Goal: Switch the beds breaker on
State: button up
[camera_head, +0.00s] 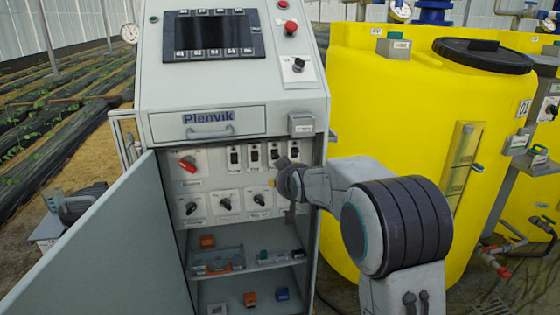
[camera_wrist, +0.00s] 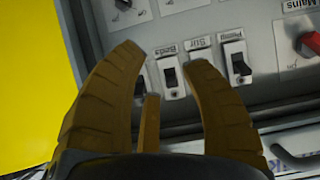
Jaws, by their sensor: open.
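The beds breaker (camera_wrist: 170,75) is a black rocker on a white plate. My gripper (camera_wrist: 164,58) is open and empty in front of the row. In the wrist view the beds breaker shows between its two fingertips; contact cannot be told. The right finger partly hides the neighbouring breaker. In the head view my gripper (camera_head: 287,182) is in front of the right end of the panel. The rocker's on or off position is unclear.
The red mains knob (camera_head: 188,163) is at the panel's left. Several black rotary knobs (camera_head: 225,203) sit below the breakers. The cabinet door (camera_head: 110,250) stands open at left. A drawer with a handle (camera_head: 210,131) is above. A yellow tank (camera_head: 390,120) stands close at right.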

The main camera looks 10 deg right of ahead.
notch_tip(320, 180, down, 8)
jog(key=w, duration=0.1)
jog(key=t, duration=0.6)
send_near(277, 157)
jog(key=w, duration=0.3)
jog(key=shift+w+p, duration=0.4)
jog(key=shift+w, duration=3.05)
jog(key=shift+c, duration=0.2)
grip_shut()
jog(key=shift+r, duration=0.1)
